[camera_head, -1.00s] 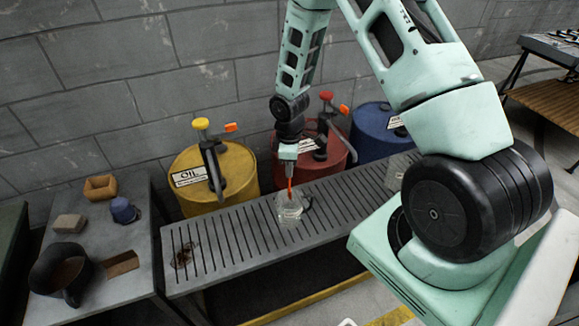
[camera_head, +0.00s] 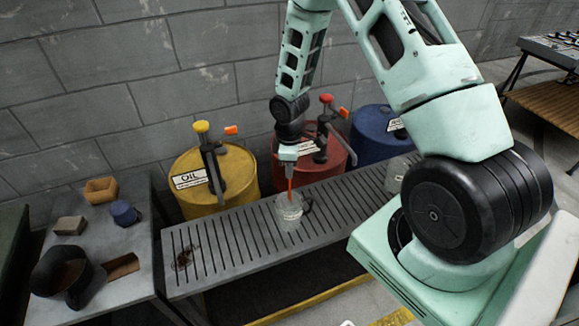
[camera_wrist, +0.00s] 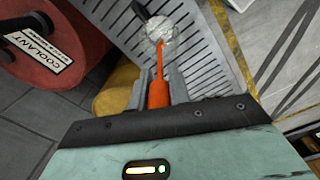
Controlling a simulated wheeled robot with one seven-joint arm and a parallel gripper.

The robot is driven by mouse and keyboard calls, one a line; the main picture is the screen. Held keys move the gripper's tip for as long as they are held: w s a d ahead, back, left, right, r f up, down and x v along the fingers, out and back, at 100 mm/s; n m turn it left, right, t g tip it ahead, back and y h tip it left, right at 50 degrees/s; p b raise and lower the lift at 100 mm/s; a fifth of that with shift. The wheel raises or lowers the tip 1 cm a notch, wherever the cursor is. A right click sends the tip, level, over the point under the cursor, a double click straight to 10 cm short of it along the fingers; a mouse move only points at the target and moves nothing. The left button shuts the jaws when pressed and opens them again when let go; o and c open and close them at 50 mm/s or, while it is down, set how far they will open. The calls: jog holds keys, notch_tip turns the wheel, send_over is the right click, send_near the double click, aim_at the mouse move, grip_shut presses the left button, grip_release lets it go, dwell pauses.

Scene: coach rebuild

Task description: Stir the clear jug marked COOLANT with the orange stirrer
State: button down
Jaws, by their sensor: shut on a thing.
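The clear jug (camera_head: 289,214) stands upright on the slatted grey bench, its dark handle to the right. It shows at the top of the wrist view (camera_wrist: 160,30). I cannot read a marking on it. My gripper (camera_head: 288,158) is above the jug and shut on the orange stirrer (camera_head: 290,184). In the wrist view, the stirrer's thick orange grip (camera_wrist: 158,93) sits between the fingers, and its thin shaft runs to the jug's mouth. The lower end appears inside the jug; its depth is hard to tell.
Behind the bench (camera_head: 240,249) stand a yellow OIL drum (camera_head: 240,170), a red drum (camera_head: 330,150) labelled COOLANT in the wrist view, and a blue drum (camera_head: 372,135). Another pale container (camera_head: 398,172) is partly behind my arm. A side table (camera_head: 115,255) at left holds small items.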

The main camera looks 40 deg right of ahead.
jog(key=shift+r+p, duration=1.9)
jog(key=shift+r, duration=0.6)
